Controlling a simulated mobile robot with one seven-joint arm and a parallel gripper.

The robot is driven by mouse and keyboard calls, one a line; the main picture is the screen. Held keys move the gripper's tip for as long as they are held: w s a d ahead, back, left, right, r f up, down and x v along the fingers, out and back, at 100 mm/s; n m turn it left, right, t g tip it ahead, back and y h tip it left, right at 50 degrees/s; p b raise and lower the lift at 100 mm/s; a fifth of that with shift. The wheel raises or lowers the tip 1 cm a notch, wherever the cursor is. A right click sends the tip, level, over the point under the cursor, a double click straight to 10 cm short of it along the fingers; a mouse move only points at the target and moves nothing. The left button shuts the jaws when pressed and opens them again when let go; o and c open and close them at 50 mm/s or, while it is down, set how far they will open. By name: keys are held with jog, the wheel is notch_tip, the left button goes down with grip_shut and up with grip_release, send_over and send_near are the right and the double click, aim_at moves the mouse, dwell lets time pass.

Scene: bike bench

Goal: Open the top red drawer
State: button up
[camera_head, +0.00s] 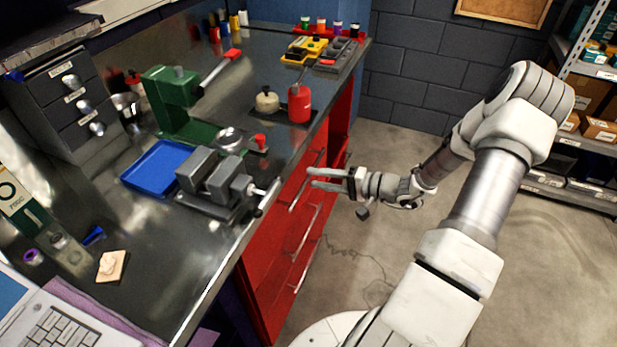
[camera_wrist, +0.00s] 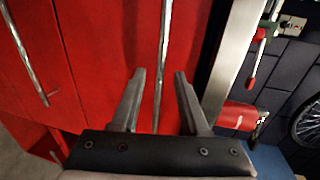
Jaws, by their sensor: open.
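The top red drawer (camera_wrist: 187,35) sits just under the bench top and looks shut. Its long metal bar handle (camera_wrist: 163,45) runs up the wrist view between my two fingers. In the head view the red drawer cabinet (camera_head: 262,262) is below the bench edge, and the top handle (camera_head: 296,200) is partly behind my fingers. My gripper (camera_head: 312,178) is open and empty, pointing at the drawer front. In the wrist view my gripper (camera_wrist: 160,74) has one finger on each side of the handle. I cannot tell whether the fingers touch it.
A lower drawer handle (camera_wrist: 27,55) shows at the left of the wrist view. The metal bench top (camera_head: 150,240) carries a grey vise (camera_head: 215,185), a blue tray (camera_head: 158,166) and a red can (camera_head: 299,105). Shelving (camera_head: 590,100) stands at right. The concrete floor is open beside the cabinet.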

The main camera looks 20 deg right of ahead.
aim_at(309, 176)
jog(key=shift+x, duration=1.55)
jog(key=shift+c, duration=0.2)
grip_shut()
